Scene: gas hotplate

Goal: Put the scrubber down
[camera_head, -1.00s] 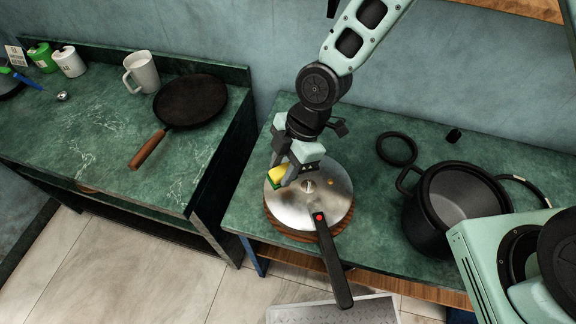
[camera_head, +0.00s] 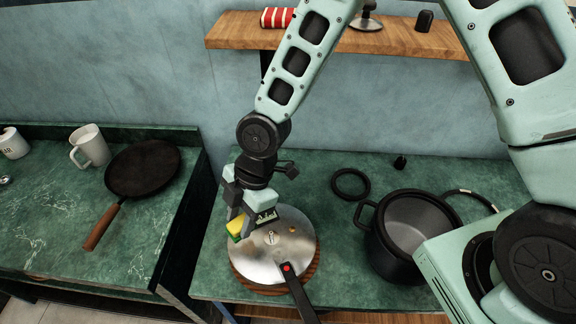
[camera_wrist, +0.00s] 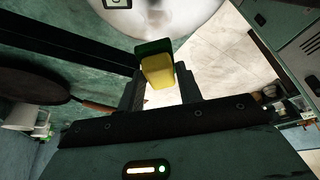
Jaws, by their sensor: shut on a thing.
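The scrubber (camera_head: 235,228) is a small yellow sponge with a dark green side. My gripper (camera_head: 246,217) is shut on it, at the left part of a round steel lid (camera_head: 278,262). In the wrist view the scrubber (camera_wrist: 158,68) sits between the two fingers of my gripper (camera_wrist: 160,88), and the steel lid (camera_wrist: 165,20) shows beyond it. I cannot tell whether the scrubber touches the lid.
A black pot (camera_head: 378,250) and a black ring (camera_head: 350,171) are to the right. A frying pan (camera_head: 142,168) and mug (camera_head: 90,146) stand on the left counter (camera_head: 50,215).

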